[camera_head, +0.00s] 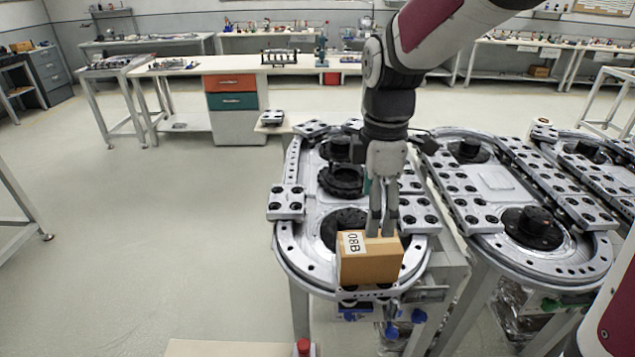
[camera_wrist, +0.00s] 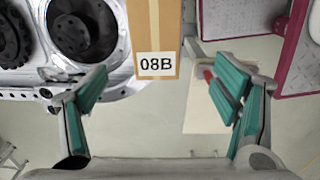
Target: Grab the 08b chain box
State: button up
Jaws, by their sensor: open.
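The 08B chain box (camera_head: 371,266) is a brown cardboard box with a white label. It sits at the front end of the left ring track (camera_head: 290,247). My gripper (camera_head: 381,226) points down at the top back of the box in the head view. In the wrist view my gripper (camera_wrist: 160,95) is open, its green-padded fingers spread wide on either side of the box's label end. There the box (camera_wrist: 153,30) is upper centre, with the 08B label facing the camera. Gaps show between the fingers and the box, so it is not held. The exact height of the fingertips cannot be told.
A second ring track (camera_head: 495,178) stands close on the right. Metal carrier plates (camera_head: 286,202) lie on the tracks. A long workbench (camera_head: 290,65) with drawers is at the back. The floor at left (camera_head: 170,220) is clear.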

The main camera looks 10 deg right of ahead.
aim_at(366, 243)
jog(key=shift+w+a+f, duration=0.1)
jog(key=shift+a+f, duration=0.05)
notch_tip(366, 243, down, 8)
jog(key=shift+r, duration=0.1)
jog(key=shift+d+f, duration=0.2)
jog(key=shift+f, duration=2.7)
grip_shut()
jog(key=shift+r, duration=0.1)
